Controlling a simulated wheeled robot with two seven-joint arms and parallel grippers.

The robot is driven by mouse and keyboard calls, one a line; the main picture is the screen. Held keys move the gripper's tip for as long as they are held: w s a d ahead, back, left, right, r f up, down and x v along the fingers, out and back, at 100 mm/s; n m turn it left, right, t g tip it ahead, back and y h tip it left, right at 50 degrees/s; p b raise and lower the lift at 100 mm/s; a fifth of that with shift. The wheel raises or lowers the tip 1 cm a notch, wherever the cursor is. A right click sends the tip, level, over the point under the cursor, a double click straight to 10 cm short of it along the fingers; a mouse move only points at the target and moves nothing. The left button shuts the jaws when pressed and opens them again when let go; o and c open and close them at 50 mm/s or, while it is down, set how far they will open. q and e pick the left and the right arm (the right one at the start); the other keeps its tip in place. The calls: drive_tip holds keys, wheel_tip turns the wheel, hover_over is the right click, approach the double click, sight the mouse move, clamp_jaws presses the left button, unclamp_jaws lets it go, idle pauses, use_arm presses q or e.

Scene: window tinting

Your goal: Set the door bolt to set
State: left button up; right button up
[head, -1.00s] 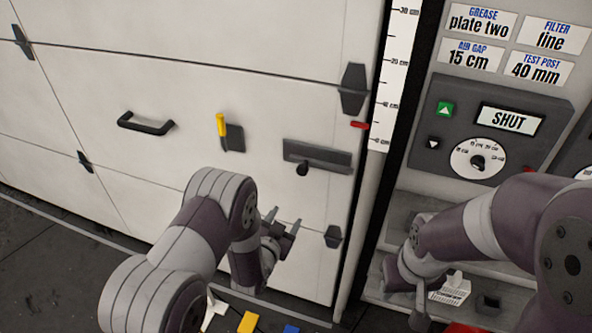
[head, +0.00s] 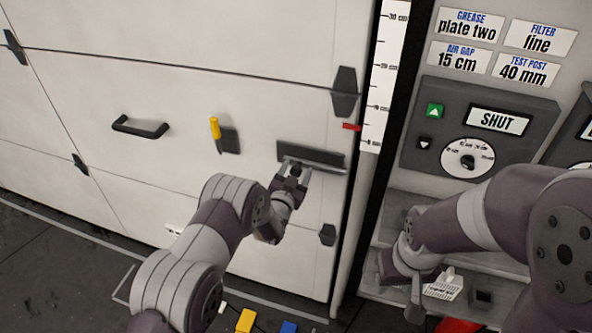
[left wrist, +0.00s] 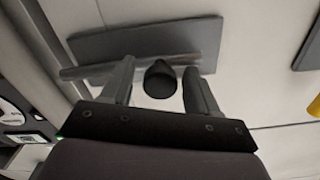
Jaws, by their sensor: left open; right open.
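The door bolt is a dark grey plate (head: 322,153) with a horizontal bar, fixed on the right part of the white panelled door. Its black knob (left wrist: 160,79) shows in the left wrist view between my two fingers. In the head view my fingers partly hide the knob. My left gripper (head: 298,168) is open at the bolt, a finger on each side of the knob, and not closed on it. It also shows in the left wrist view (left wrist: 160,88). My right gripper (head: 416,300) hangs low at the right, in front of the shelf, open and apart from the bolt.
A black door handle (head: 140,127) and a yellow lever (head: 215,128) sit left of the bolt. A control panel (head: 478,125) reads SHUT at the right. Coloured pieces lie at the bottom.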

sight(319, 168)
use_arm(q)
clamp_jaws()
drive_tip(key=d+b, duration=0.1)
drive_tip(key=s+d+b, duration=0.1)
drive_tip(key=d, duration=0.1)
drive_tip(key=d+b, duration=0.1)
drive_tip(key=d, duration=0.1)
drive_tip(key=shift+s, duration=0.3)
drive_tip(key=shift+c, duration=1.7)
unclamp_jaws()
drive_tip(key=o, duration=0.3)
drive_tip(key=shift+d, duration=0.15)
drive_tip(key=shift+o, duration=0.2)
drive_tip(key=shift+s, duration=0.1)
